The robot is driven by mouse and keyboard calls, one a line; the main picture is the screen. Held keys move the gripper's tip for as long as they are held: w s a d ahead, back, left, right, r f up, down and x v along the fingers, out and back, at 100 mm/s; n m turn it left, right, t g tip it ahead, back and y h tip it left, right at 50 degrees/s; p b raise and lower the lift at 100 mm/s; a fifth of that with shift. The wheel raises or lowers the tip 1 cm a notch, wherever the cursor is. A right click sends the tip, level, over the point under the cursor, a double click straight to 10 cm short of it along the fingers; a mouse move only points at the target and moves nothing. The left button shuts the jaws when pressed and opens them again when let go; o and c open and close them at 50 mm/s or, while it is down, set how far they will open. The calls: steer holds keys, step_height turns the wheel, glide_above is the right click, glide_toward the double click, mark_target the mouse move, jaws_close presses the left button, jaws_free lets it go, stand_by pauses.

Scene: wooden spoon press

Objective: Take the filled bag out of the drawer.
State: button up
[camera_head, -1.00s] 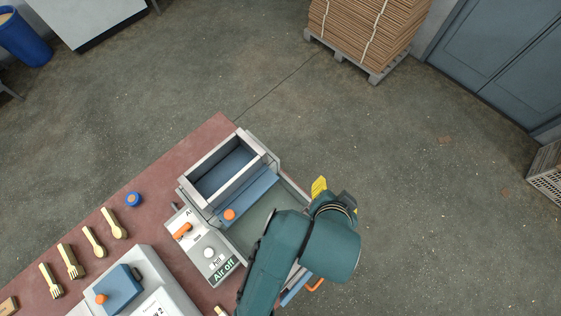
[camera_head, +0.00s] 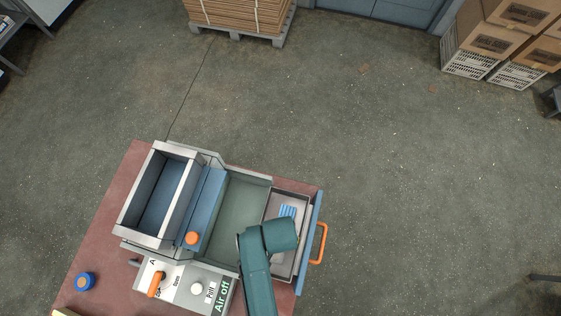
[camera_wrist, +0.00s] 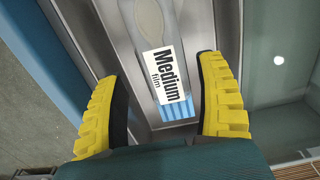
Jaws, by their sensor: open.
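The drawer (camera_head: 291,193) is a grey metal tray with a blue front and an orange handle, pulled out at the right of the machine. The bag (camera_wrist: 165,78) lies in the drawer. It looks clear, with a white "Medium film" label, blue stripes at one end and a pale oval shape inside. Its blue stripes also show in the head view (camera_head: 287,211); my arm covers part of the drawer. My gripper (camera_wrist: 157,68) is open over the drawer, with one yellow finger on either side of the bag's labelled part. I cannot tell whether the fingers touch it.
The machine has a blue hopper (camera_head: 160,196) and a control panel (camera_head: 190,288) marked "Air off". A blue round item (camera_head: 85,282) sits on the red table (camera_head: 105,225). Open floor lies right of the drawer handle (camera_head: 319,243).

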step_height(320, 180, down, 5)
steer(key=shift+r+b, duration=0.15)
steer(key=shift+b, duration=0.15)
steer(key=c, duration=0.8)
steer(key=shift+r, duration=0.1)
